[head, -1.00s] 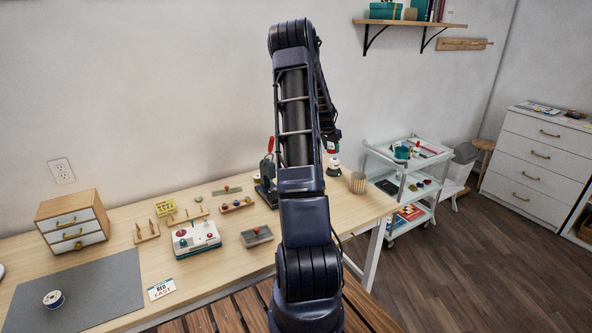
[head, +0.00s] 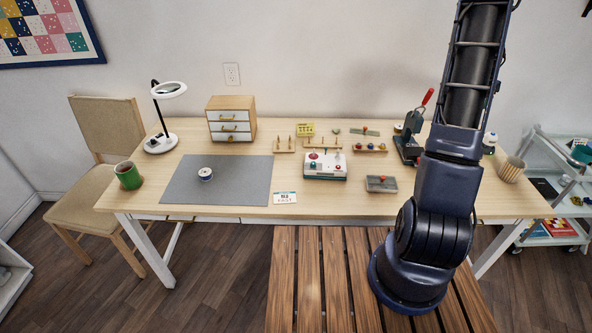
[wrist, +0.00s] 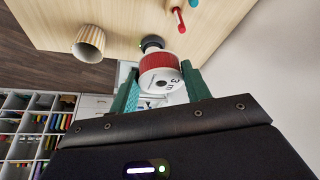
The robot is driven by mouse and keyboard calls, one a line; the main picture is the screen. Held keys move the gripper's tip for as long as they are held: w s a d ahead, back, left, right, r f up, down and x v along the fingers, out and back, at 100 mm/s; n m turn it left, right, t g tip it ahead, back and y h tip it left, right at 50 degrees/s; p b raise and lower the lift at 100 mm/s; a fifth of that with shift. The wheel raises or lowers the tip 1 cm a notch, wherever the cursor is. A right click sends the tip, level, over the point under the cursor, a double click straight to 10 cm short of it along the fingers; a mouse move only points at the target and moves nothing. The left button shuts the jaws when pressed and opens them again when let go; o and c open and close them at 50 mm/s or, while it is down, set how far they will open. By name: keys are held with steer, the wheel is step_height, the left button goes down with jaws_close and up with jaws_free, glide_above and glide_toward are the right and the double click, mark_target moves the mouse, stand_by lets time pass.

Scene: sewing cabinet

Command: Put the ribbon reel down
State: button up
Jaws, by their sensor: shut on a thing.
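A reel with red ribbon and a white end face (wrist: 160,72) sits between the green fingers of my gripper (wrist: 162,80) in the wrist view. My gripper is shut on it and holds it over the wooden table top. In the head view my arm hides the gripper and this reel. Another reel (head: 205,174), white with dark blue, lies on the grey mat (head: 240,190) at the table's left.
Bare mat surrounds the blue-and-white reel.

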steer(key=w+a+n+t+y, duration=0.15)
steer(key=w+a, duration=0.35)
steer(key=a, duration=0.9)
steer(key=w+a+n, duration=0.3)
steer(key=w+a, duration=0.2)
steer(key=a, duration=1)
steer(key=s+a+n+y, duration=0.15)
steer(key=a+n, duration=0.35)
steer(key=a, duration=2.2)
steer(key=n+y, duration=0.3)
steer(key=n, duration=0.6)
glide_above(238, 184)
steer(key=f, duration=1.6)
steer(key=s+f, duration=0.1)
steer(key=f, duration=0.8)
steer(key=shift+d, duration=0.25)
steer(key=shift+f, duration=0.2)
